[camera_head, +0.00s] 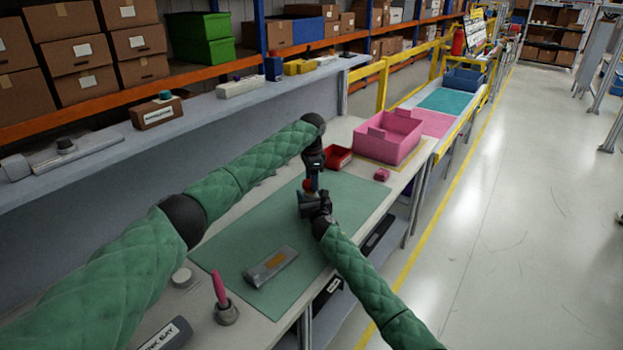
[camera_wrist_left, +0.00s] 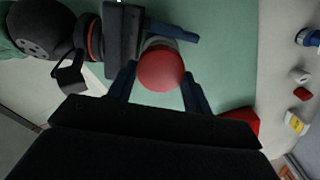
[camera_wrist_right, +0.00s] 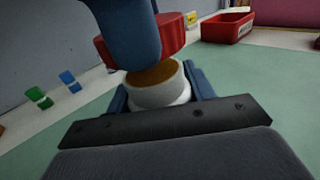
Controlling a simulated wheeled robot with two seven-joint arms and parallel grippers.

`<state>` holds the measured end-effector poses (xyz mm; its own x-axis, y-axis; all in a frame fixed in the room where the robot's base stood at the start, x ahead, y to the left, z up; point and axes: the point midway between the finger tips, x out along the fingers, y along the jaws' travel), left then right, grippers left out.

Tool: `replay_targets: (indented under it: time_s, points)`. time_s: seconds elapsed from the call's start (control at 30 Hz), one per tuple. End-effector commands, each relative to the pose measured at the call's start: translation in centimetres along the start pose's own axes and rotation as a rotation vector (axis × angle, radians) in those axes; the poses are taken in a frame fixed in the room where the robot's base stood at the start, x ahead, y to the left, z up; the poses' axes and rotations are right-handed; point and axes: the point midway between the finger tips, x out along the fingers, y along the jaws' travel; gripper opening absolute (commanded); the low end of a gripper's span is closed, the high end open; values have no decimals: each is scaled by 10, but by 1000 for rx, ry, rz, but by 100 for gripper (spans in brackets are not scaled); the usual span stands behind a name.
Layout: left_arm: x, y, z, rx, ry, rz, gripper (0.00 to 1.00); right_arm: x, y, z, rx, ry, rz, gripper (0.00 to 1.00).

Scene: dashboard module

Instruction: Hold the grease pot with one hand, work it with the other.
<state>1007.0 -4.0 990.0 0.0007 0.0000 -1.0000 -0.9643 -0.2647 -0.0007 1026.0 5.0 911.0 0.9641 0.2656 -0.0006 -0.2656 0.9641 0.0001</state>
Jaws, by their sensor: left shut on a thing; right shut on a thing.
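The grease pot has a grey-white body (camera_wrist_right: 160,93) and a round red lid (camera_wrist_left: 161,68). In the right wrist view the lid (camera_wrist_right: 172,35) is above the body, and an amber-brown top shows between them. My left gripper (camera_head: 311,181) comes from above and is shut on the lid; its blue fingers flank the lid in the left wrist view. My right gripper (camera_head: 313,202) is shut on the body from the side, low over the green mat (camera_head: 345,215). In the head view the grippers hide most of the pot.
A red bin (camera_head: 338,158) and a pink crate (camera_head: 398,150) stand beyond the grippers, with a small pink block (camera_head: 382,175) near them. A grey block with an amber patch (camera_head: 271,265) lies on the mat. A pink-handled tool stands in a grey holder (camera_head: 227,313) at the near end.

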Motion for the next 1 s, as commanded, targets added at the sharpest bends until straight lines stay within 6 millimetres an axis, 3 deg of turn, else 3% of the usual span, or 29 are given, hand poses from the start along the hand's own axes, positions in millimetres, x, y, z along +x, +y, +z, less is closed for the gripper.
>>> replay_targets:
  time_s: [1.0]
  points:
    - [17,0,0,0,0,0,29,0,0,0,0,-1,0,12]
